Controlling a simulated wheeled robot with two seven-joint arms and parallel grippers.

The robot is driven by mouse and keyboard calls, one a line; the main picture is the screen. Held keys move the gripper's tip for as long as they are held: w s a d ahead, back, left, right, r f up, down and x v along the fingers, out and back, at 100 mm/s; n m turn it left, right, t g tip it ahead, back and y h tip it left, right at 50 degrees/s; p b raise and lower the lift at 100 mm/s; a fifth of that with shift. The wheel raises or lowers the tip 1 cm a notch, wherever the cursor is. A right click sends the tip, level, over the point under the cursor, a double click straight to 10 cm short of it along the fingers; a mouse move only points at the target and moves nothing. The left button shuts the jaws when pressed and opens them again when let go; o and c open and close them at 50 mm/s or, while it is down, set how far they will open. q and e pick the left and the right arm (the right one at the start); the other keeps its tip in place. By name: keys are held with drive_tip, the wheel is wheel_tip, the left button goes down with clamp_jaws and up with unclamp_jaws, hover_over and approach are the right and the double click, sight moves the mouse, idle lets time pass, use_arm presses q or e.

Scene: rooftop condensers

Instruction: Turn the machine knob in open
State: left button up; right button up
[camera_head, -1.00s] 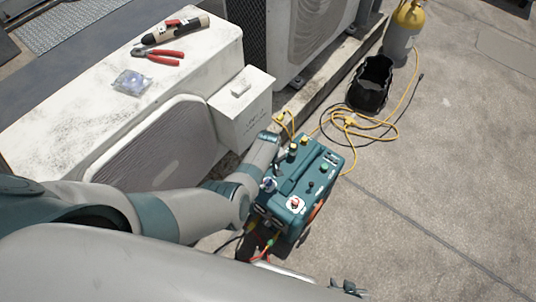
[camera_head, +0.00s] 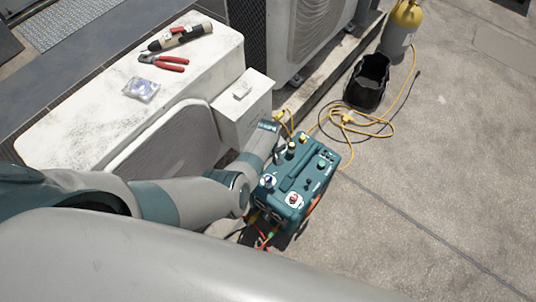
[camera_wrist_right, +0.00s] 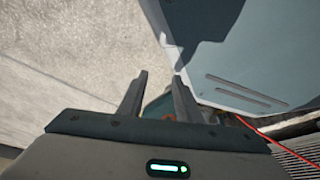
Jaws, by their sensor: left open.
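The teal machine (camera_head: 309,187) stands on the rooftop floor in the head view. Its top has several knobs and fittings, including a red-centred knob on a white disc (camera_head: 293,199), a blue one (camera_head: 268,181) and a green one (camera_head: 321,165). My left gripper (camera_head: 281,153) is at the machine's far left edge, close to the top fittings. Its fingers are small and partly hidden, so contact is unclear. In the right wrist view my right gripper (camera_wrist_right: 158,92) has its fingers apart with nothing held. A blurred teal and orange patch lies beyond the fingers.
A white condenser (camera_head: 90,95) at left carries red-handled pliers (camera_head: 165,62), a flashlight-like tool (camera_head: 180,37) and a small clear packet (camera_head: 141,89). Floor at right is clear.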

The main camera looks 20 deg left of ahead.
use_arm(q)
drive_tip(key=shift+r+p, duration=2.8)
drive_tip(key=shift+r, duration=0.2)
use_arm(e)
drive_tip(key=s+d+g, duration=0.1)
drive_tip(key=s+d, duration=0.1)
drive_tip(key=s, duration=0.4)
drive_tip(key=s+d+r+g+h, duration=0.1)
drive_tip(key=s+d+g, duration=0.1)
drive_tip(key=s, duration=0.4)
drive_tip(key=shift+s+d+r, duration=0.3)
drive_tip(key=shift+d, duration=0.2)
